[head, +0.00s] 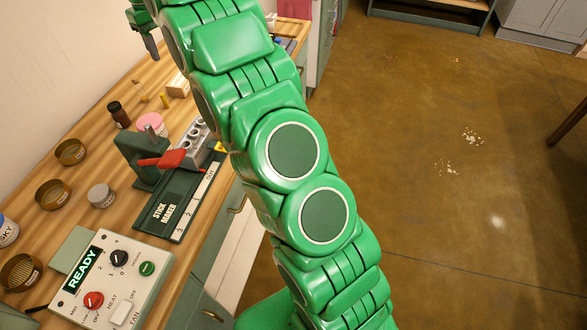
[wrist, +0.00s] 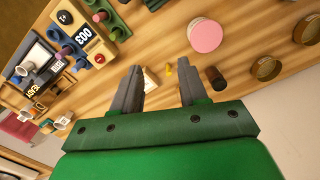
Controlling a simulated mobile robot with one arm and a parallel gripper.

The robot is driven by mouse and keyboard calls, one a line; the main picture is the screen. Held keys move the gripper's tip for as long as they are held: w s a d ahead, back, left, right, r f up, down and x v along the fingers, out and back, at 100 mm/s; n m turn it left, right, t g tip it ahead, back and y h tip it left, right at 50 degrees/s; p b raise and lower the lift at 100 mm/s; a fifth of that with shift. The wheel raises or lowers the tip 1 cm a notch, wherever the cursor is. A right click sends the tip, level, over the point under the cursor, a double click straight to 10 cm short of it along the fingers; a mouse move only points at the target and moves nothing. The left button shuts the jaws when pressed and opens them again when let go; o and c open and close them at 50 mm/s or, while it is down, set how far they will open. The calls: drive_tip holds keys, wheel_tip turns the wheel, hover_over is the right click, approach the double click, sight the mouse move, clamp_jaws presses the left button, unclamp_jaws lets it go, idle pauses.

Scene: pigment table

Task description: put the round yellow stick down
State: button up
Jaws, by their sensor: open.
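A small yellow stick (wrist: 168,70) lies on the wooden table. In the wrist view it shows beyond and between my fingertips, apart from both. In the head view a small yellow piece (head: 164,101) lies near the dark bottle. My gripper (wrist: 158,78) is open with nothing between its fingers. In the head view my gripper (head: 152,48) is at the top left over the table, and only part of it shows. I cannot tell from these frames whether the stick's cross-section is round.
A dark bottle (head: 119,114), a pink-topped jar (head: 151,124) and the green stick maker (head: 165,205) stand on the table. Brown round dishes (head: 54,194) line the wall side. The READY control box (head: 110,278) is at the near end. Bare wood surrounds the stick.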

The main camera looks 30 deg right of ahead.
drive_tip(key=s+d+r+m, duration=0.1)
drive_tip(key=s+d+r, duration=0.15)
drive_tip(key=s, duration=1.05)
drive_tip(key=s+d+r+m, duration=0.1)
drive_tip(key=s+d+r, duration=0.15)
drive_tip(key=s, duration=1.05)
drive_tip(key=s+d+f, duration=0.1)
drive_tip(key=s+f, duration=0.1)
drive_tip(key=s, duration=0.7)
drive_tip(key=s+d+f+m+g, duration=0.1)
drive_tip(key=s+f, duration=0.2)
drive_tip(key=s, duration=0.6)
drive_tip(key=s+d+f+m, duration=0.1)
drive_tip(key=s+f, duration=0.2)
drive_tip(key=s, duration=0.6)
drive_tip(key=shift+s+d+f, duration=0.25)
drive_tip(key=shift+s+d, duration=0.1)
drive_tip(key=shift+s, duration=0.05)
drive_tip(key=shift+o, duration=0.5)
